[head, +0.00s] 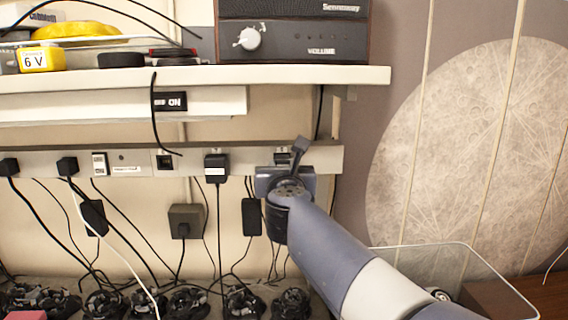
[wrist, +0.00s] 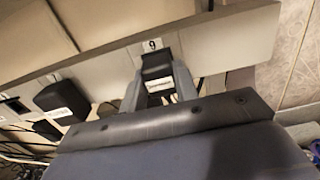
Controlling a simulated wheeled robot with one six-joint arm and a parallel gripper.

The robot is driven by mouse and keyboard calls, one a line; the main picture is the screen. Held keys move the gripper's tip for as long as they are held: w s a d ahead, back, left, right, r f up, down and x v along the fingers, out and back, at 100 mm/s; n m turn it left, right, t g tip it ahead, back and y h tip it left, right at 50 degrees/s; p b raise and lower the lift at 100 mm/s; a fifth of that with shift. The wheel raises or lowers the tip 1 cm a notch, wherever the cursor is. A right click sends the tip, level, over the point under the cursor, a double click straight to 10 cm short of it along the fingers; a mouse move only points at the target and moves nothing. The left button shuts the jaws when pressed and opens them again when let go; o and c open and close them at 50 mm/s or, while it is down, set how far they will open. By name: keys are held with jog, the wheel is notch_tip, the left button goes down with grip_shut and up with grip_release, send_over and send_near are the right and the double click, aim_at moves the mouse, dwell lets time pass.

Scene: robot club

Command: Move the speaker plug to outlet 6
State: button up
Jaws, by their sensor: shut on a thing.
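The plug (wrist: 157,66) is black with a white label whose print is too blurred to read. My gripper (wrist: 158,85) is shut on it, one finger on each side. The plug is against the front of the outlet strip (head: 135,161), under a small number label (wrist: 152,45) that I cannot read surely. I cannot tell how deep it sits. In the head view my gripper (head: 284,168) is at the right end of the strip and mostly hides the plug. An empty-looking socket (head: 165,160) is further left. The speaker (head: 292,32) stands on the shelf above.
A labelled black plug (head: 216,167) is left of my gripper, and more plugs (head: 67,166) fill the strip's left part. Cables hang below, with a black adapter (head: 252,217) close by. The shelf (head: 250,77) juts out above. A clear bin (head: 455,250) is at lower right.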

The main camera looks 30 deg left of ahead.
jog(key=shift+s, duration=0.15)
jog(key=shift+s+d, duration=0.2)
jog(key=shift+s, duration=0.05)
jog(key=shift+s+d+b, duration=0.3)
jog(key=shift+s, duration=0.2)
dwell(0.4)
jog(key=shift+b+v, duration=0.45)
jog(key=shift+v, duration=1.25)
jog(key=o, duration=0.4)
jog(key=shift+c, duration=0.2)
jog(key=c, duration=0.3)
